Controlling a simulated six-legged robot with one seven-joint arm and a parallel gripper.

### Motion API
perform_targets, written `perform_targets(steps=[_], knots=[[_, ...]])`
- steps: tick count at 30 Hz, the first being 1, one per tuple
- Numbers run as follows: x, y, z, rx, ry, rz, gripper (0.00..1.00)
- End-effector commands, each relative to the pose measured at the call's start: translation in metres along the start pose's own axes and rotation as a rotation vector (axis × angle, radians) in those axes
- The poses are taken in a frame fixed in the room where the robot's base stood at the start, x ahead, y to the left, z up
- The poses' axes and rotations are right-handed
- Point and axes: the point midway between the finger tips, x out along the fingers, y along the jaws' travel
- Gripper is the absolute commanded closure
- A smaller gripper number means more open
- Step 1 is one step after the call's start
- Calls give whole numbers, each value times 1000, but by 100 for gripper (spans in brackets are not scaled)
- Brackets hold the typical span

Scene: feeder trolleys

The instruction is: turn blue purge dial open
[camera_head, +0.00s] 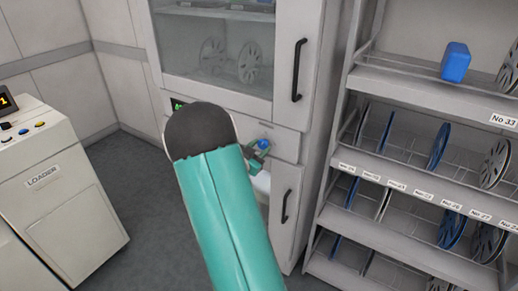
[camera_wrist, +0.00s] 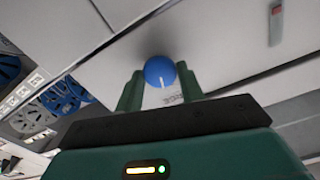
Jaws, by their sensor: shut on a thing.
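The blue purge dial (camera_head: 264,144) is on the front of the grey cabinet (camera_head: 225,90), below the glass door. It also shows in the wrist view as a round blue knob (camera_wrist: 160,72) with a white pointer line. My gripper (camera_head: 258,151) is at the dial, with one green finger on each side of it. In the wrist view my gripper (camera_wrist: 159,90) is shut on the dial. Part of a printed label shows just below the dial, between the fingers. My teal arm hides part of the cabinet front in the head view.
A shelf rack (camera_head: 400,82) with several reels and a blue block (camera_head: 455,62) stands at the right. A white loader unit (camera_head: 55,185) stands at the left. Black door handles (camera_head: 298,70) stick out from the cabinet. Clear floor (camera_head: 140,180) lies between loader and cabinet.

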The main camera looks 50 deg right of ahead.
Motion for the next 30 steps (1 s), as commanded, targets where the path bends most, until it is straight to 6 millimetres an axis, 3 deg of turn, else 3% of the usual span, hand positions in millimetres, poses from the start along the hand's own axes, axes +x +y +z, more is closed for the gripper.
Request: perform_targets(steps=[30], knots=[[-1, 0, 0, 958, 0, 0, 85]])
